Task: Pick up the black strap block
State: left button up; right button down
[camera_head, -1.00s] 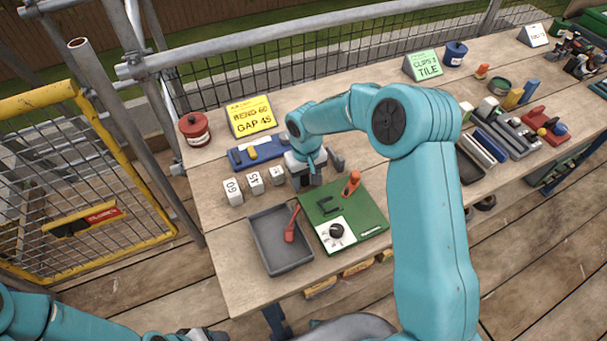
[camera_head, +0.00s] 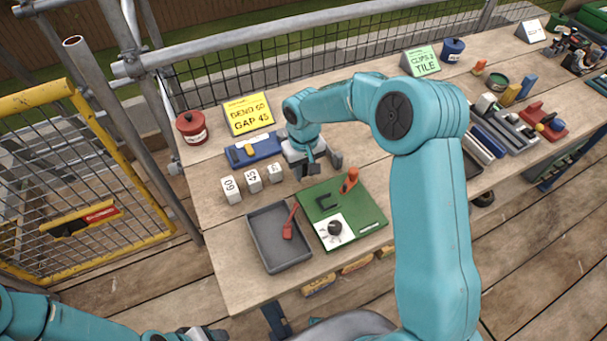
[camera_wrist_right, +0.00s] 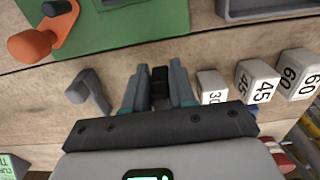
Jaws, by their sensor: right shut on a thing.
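The black strap block (camera_wrist_right: 160,82) shows in the right wrist view as a small dark block between the two fingertips. My right gripper (camera_wrist_right: 160,90) is shut on it, just above or at the wooden bench top; I cannot tell whether the block touches the wood. In the head view my right gripper (camera_head: 308,170) is low over the bench, behind the green board, and the block is not clear there. My left gripper (camera_head: 203,334) is cut by the bottom edge of the head view, so its jaws are unclear.
A grey angled piece (camera_wrist_right: 90,92) lies close beside the gripper. Number blocks (camera_head: 254,180) stand to the left. The green board (camera_head: 370,213) carries an orange-handled lever and a dial. A grey tray (camera_head: 262,250) sits left of it. The blue holder (camera_head: 268,147) is behind.

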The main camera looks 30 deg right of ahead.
notch_tip(320, 180, up, 17)
jog(key=shift+r+m, duration=0.15)
jog(key=shift+m, duration=0.15)
jog(key=m, duration=0.2)
jog(key=shift+w+f+m, duration=0.2)
jog(key=shift+w+m, duration=0.2)
